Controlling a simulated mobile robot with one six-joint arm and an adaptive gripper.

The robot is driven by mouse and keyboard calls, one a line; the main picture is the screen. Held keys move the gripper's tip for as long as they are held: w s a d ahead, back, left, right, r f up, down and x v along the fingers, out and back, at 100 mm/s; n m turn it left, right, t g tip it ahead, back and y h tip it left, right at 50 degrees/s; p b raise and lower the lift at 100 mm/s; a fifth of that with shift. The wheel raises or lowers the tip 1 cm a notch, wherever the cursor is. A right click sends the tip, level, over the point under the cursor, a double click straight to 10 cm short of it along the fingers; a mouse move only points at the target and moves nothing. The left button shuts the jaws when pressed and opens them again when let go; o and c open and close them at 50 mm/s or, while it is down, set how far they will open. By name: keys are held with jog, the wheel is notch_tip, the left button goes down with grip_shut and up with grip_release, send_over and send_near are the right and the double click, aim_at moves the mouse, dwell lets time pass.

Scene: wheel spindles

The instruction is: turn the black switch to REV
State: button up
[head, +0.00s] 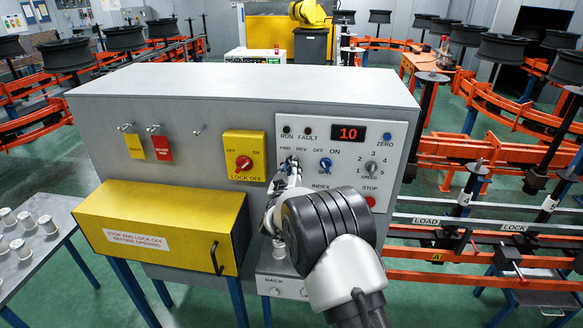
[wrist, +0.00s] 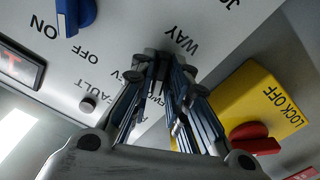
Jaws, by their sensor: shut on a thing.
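My gripper (head: 290,164) reaches the control panel (head: 262,140) just below the FWD and REV labels. In the wrist view its two fingers (wrist: 163,62) are closed in at the tips against the panel, near the word WAY. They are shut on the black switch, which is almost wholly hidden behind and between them. I cannot tell which way the switch points. The REV label (head: 301,149) shows just right of the fingertips in the head view; in the wrist view it is partly covered.
A blue OFF/ON switch (head: 325,164) is close right of my gripper, with a speed knob (head: 371,168) beyond. A red lock-off knob (head: 244,163) on a yellow plate is to the left. A yellow box (head: 165,222) juts out below left. The red display (head: 349,133) reads 10.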

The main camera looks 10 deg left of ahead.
grip_shut()
jog(key=shift+b, duration=0.4)
jog(key=shift+m+b, duration=5)
jog(key=shift+b, duration=0.15)
jog(key=shift+r, duration=0.1)
jog(key=o, duration=0.6)
grip_release()
jog(key=shift+w, duration=0.1)
